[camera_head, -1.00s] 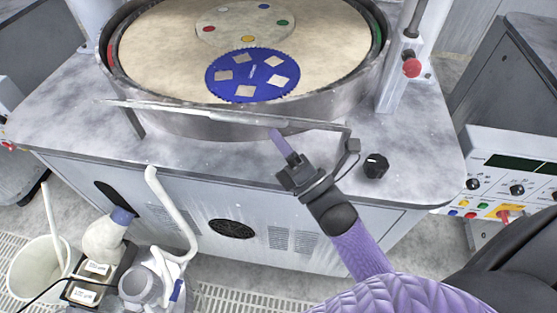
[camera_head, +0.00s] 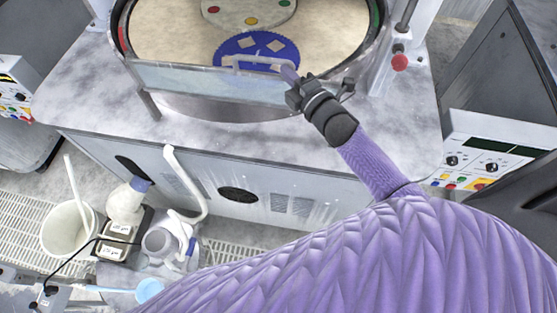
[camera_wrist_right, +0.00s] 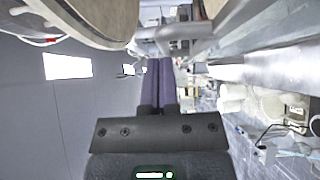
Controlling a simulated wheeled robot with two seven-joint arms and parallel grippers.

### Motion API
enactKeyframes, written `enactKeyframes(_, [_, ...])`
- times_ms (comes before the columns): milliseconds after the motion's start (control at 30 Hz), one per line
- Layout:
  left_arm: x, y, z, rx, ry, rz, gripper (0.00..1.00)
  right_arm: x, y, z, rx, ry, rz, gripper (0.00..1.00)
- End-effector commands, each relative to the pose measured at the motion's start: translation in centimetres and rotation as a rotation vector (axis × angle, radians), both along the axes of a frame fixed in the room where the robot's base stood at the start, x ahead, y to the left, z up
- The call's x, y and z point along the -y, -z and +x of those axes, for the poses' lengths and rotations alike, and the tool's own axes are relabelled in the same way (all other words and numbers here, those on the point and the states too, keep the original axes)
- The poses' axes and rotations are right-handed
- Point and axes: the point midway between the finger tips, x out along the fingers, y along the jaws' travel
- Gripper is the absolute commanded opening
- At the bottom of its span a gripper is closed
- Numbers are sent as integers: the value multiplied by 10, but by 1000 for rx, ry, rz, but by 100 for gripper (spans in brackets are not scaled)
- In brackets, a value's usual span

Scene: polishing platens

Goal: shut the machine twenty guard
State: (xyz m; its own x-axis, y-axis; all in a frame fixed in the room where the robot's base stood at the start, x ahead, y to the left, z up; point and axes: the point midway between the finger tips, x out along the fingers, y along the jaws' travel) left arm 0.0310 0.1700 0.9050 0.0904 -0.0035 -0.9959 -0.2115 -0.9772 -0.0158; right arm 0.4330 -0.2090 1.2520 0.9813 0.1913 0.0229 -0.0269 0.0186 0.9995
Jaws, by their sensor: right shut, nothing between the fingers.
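The guard (camera_head: 190,84) is a clear panel in a grey frame at the front of the round polishing bowl (camera_head: 122,40) in the head view. It stands tilted up, its face showing, with a pale bar handle (camera_head: 252,58) along its upper part. The wrist view shows the closed fingers (camera_wrist_right: 157,82) just below a grey bar (camera_wrist_right: 178,34). My left gripper is not in view.
A blue disc (camera_head: 232,46) lies on the tan platen (camera_head: 180,25) behind the guard. A white bucket (camera_head: 62,232) and bottles (camera_head: 125,205) stand on the floor side at lower left. A control panel (camera_head: 490,160) is at right.

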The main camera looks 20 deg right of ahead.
Motion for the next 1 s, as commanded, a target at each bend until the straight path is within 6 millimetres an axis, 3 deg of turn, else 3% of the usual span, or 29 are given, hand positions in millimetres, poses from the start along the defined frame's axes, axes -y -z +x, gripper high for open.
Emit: enactKeyframes(1000, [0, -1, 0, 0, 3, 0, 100, 8, -6, 11, 2, -1, -2, 0])
